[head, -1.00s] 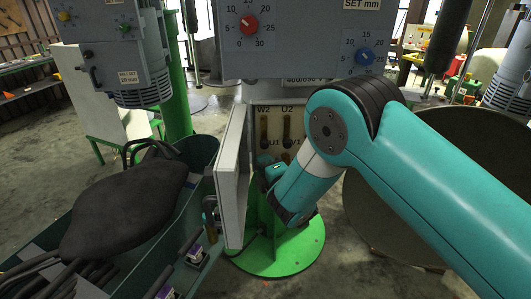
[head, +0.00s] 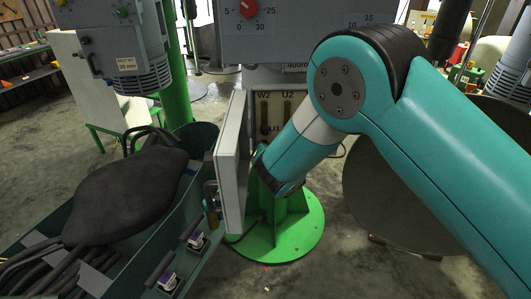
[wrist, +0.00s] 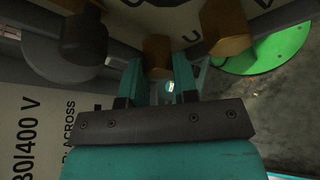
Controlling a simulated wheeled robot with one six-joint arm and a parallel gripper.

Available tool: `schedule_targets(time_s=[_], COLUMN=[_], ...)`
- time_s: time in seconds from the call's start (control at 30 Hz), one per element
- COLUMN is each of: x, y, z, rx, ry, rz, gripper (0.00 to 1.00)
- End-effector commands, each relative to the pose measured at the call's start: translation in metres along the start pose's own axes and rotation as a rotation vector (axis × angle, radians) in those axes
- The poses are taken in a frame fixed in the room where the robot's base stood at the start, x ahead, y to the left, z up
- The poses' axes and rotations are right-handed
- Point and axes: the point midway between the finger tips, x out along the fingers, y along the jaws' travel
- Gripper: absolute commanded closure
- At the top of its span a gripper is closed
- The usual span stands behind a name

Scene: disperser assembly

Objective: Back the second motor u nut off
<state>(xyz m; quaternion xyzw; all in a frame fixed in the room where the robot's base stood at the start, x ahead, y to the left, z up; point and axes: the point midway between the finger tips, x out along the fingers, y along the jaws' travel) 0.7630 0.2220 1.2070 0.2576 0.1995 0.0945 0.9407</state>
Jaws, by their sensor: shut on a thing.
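In the wrist view a brass nut (wrist: 158,56) sits between the two teal fingers of my gripper (wrist: 160,72), which are shut on it. A letter U shows on the pale panel just beyond it. A second brass nut (wrist: 225,28) is to its right, apart from the fingers. In the head view the open terminal box (head: 273,105) shows the marks W2, U2 and U1 beside dark and brass terminals. My arm's end covers the lower right of the box, so the gripper and the held nut are hidden there.
The box's white door (head: 231,165) stands open just left of my wrist. A dark green trough (head: 120,270) with a black bag (head: 125,195) and cables is at left. A green round base (head: 275,240) is below. A dark knob (wrist: 83,40) is left of the held nut.

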Motion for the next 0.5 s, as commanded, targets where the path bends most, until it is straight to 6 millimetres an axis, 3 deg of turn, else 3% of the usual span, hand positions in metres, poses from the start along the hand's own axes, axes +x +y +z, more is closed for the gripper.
schedule_targets(time_s=[0.5], x=[0.0001], y=[0.0003], z=[-0.0012], rx=[-0.268], ry=[0.001], rz=[-0.110], gripper=[0.96])
